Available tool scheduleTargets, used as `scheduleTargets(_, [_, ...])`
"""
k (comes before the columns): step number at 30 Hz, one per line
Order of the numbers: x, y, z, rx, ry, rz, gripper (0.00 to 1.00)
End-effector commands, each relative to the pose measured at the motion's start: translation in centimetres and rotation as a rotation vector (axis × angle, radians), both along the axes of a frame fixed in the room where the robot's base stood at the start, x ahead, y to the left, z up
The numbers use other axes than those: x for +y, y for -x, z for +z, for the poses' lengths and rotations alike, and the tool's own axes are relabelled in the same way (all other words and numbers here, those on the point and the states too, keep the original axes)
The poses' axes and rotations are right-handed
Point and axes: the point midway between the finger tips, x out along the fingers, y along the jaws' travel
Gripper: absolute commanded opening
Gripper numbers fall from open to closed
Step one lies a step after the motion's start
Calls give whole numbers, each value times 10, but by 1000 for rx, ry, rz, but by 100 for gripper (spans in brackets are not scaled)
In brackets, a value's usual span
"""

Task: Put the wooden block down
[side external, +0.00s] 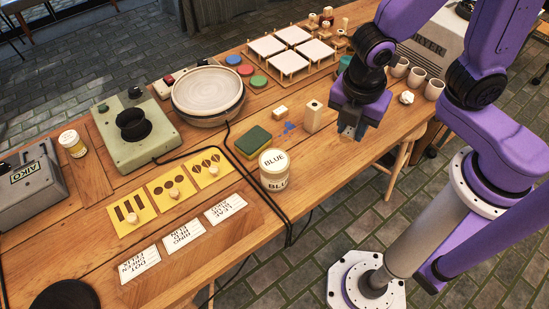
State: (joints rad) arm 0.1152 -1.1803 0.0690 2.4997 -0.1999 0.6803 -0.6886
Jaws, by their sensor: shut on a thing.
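My gripper (351,132) is low over the right part of the wooden table, its fingers pointing down. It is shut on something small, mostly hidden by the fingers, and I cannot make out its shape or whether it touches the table. An upright pale wooden block (312,116) with a dark spot near its top stands on the table just left of my gripper, apart from it. A smaller pale block (280,112) lies further left.
A sponge (253,142) and a BLUE-labelled can (274,171) stand left of my gripper. White cups (416,77) stand to the right. White tiles on a rack (291,52) and a round basin (208,94) are behind. The table (345,165) is bare in front, near its edge.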

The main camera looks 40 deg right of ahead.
Motion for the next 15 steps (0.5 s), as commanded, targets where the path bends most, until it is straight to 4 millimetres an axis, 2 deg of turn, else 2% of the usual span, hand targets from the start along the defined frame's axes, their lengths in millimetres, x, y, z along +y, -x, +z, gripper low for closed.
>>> scheduleTargets(1, [8, 0, 5, -1, -4, 12, 0])
scheduleTargets(6, [22, 2, 18, 6, -7, 33, 0])
scheduleTargets(15, [33, -1, 20, 13, -3, 46, 0])
